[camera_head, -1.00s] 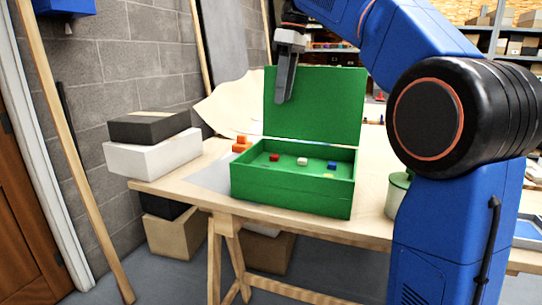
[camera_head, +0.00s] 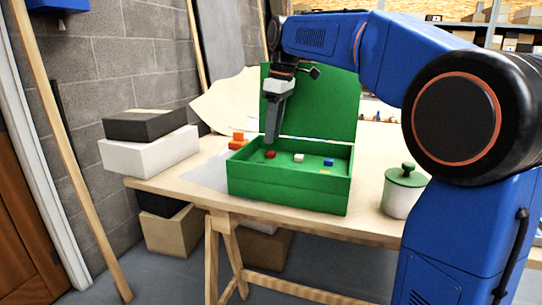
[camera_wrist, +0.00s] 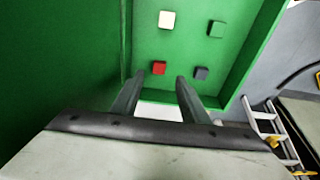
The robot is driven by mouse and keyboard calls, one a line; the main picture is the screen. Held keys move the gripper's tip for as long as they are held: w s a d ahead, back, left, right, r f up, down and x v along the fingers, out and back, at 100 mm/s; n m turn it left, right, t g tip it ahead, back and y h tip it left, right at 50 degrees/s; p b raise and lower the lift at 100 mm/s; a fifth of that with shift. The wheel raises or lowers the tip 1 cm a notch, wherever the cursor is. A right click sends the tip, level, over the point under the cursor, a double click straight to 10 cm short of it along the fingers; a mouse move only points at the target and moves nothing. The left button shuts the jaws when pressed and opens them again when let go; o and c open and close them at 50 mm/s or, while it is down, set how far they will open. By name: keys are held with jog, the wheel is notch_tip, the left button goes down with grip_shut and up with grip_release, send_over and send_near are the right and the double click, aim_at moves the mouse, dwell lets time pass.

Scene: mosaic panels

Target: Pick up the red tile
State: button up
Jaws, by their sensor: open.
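The red tile (camera_head: 270,155) lies on the floor of the open green box (camera_head: 290,195), towards its left side in the head view. My gripper (camera_head: 271,142) points down into the box, just above the red tile. In the wrist view the red tile (camera_wrist: 159,68) shows between and just beyond the tips of my open, empty gripper (camera_wrist: 159,79). A clear gap to the tile cannot be judged.
The raised green lid (camera_head: 325,110) stands behind. A lidded pot (camera_head: 403,190) stands right of the box. Orange blocks (camera_head: 238,139) are at left.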

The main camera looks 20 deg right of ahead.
aim_at(271, 152)
notch_tip(271, 152, down, 5)
jog(key=shift+w+r, duration=0.1)
jog(key=shift+w, duration=0.05)
grip_shut()
